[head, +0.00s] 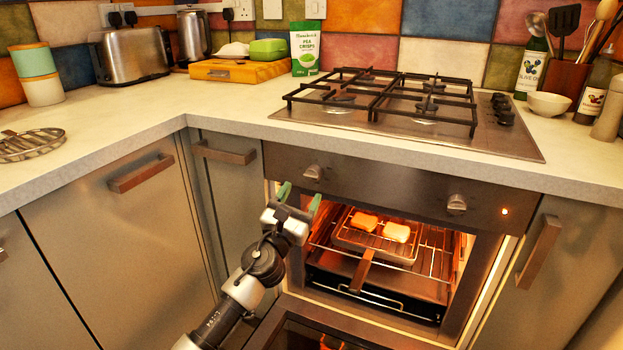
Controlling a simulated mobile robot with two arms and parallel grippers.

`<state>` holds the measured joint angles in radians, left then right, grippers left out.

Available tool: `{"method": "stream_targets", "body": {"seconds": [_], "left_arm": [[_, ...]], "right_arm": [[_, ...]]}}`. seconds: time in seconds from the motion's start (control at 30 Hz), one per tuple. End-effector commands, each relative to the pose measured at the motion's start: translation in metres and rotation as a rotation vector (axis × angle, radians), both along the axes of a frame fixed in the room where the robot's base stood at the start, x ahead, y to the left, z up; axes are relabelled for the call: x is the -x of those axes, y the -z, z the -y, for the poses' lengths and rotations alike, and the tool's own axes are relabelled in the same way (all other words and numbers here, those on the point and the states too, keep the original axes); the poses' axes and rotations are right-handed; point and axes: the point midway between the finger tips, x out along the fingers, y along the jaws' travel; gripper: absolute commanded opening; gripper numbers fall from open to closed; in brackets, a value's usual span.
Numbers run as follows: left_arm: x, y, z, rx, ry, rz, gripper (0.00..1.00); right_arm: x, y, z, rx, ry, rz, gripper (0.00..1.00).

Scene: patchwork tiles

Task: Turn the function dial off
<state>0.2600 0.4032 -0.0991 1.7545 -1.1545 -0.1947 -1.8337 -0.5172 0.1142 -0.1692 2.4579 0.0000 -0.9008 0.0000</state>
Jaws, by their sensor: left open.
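The oven's control panel (385,188) sits under the worktop. It carries two knobs, a left dial (313,173) and a right dial (457,204); I cannot tell from their markings which is the function dial. An orange indicator light (505,211) glows at the panel's right end. The oven (440,262) is lit inside. My left gripper (299,196) is open and empty, its green-tipped fingers pointing up, just below and left of the left dial in the picture. I cannot tell whether it touches the panel. My right gripper is not in view.
The oven door (300,332) is open and lowered at the bottom. The worktop edge (400,149) overhangs the panel. A gas hob (400,105) stands above.

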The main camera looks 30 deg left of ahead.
Motion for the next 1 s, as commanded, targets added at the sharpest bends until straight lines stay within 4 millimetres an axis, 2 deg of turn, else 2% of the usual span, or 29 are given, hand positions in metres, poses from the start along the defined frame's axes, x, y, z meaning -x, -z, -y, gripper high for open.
{"method": "stream_targets", "body": {"seconds": [0.1, 0.3, 0.67, 1.0], "left_arm": [[-0.021, -0.009, 0.0, 0.003, 0.001, 0.002, 0.64], [-0.042, -0.016, -0.001, 0.004, 0.002, 0.0, 0.64], [-0.047, -0.018, -0.001, 0.003, 0.002, -0.001, 0.64], [-0.047, -0.018, -0.001, 0.003, 0.002, -0.001, 0.16]], "right_arm": [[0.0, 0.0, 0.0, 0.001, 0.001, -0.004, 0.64], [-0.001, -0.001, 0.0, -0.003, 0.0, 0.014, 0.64], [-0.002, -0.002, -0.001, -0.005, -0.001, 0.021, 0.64], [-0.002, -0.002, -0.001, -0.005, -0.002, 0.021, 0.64]]}}
